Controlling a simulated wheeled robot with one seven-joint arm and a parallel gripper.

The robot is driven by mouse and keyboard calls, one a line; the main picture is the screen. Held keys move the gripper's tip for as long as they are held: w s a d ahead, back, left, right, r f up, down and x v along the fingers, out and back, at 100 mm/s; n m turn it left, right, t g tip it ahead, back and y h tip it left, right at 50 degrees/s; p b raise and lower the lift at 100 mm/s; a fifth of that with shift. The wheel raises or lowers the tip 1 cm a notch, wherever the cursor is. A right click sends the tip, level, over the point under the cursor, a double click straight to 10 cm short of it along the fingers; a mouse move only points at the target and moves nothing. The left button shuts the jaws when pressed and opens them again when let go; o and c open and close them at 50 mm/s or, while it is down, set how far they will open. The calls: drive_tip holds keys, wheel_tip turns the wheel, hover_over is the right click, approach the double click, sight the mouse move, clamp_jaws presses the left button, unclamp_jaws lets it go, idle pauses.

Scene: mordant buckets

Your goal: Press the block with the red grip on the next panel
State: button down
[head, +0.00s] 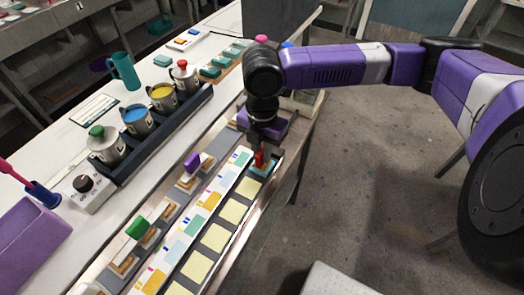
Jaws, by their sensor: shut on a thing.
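My gripper (262,148) points down at the far end of the panel row and is shut on the block with the red grip (260,158). The red grip shows between the fingers; the block's base is mostly hidden, so I cannot tell whether it touches the surface below. A row of pale yellow panels (234,211) runs along the table's right side towards me. Beside it a white strip (205,187) carries teal, orange and blue printed patches.
Blocks with a purple grip (192,162) and a green grip (136,227) stand left of the strip. A dark rack (160,140) holds several metal pots. A dial box (83,186), teal jug (125,71) and purple bin (28,235) stand further left. Open floor lies right.

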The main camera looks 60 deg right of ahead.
idle(0.4)
drive_tip(key=shift+r+p, duration=2.9)
drive_tip(key=shift+r, duration=0.65)
